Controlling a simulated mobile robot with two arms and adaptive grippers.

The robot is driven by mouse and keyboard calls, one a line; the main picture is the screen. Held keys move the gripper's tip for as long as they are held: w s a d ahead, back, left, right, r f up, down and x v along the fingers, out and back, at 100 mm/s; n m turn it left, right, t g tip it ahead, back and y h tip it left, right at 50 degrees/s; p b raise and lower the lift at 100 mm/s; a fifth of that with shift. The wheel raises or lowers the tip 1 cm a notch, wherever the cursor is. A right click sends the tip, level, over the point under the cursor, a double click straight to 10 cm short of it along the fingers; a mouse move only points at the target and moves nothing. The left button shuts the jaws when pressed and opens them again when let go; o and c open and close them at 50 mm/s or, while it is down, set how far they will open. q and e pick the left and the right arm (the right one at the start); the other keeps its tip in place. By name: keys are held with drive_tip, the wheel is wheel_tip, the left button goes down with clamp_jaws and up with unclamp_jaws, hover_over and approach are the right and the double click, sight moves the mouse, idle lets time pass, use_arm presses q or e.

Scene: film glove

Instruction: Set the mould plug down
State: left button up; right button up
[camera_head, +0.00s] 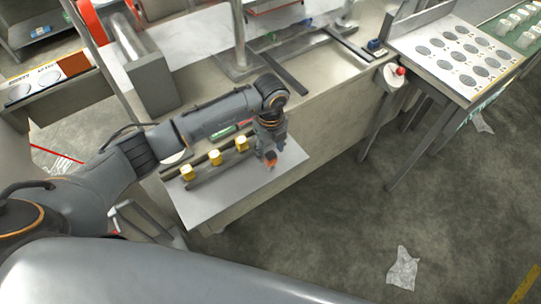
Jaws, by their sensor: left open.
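Three small yellow-and-white plugs stand in a row along a dark rail on a light grey plate (225,200): a left one (187,173), a middle one (215,158) and a right one (242,144). I cannot tell which is the task's mould plug. My left gripper (270,157) points down at the right end of the row, just right of the right plug, and is open. A small orange-red patch shows at its fingertips; I cannot tell whether it is part of the gripper or a separate thing. My right gripper is not in view.
A long bench (320,90) with a metal post lies behind the plate. A panel with rows of grey discs (450,57) stands at the upper right, near a red-topped knob (401,71). A crumpled clear film (402,268) lies on the open floor.

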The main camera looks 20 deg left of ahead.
sight(271, 155)
use_arm(q)
wheel_tip(271, 155, up, 9)
drive_tip(key=b, duration=0.2)
drive_tip(key=shift+f, duration=0.15)
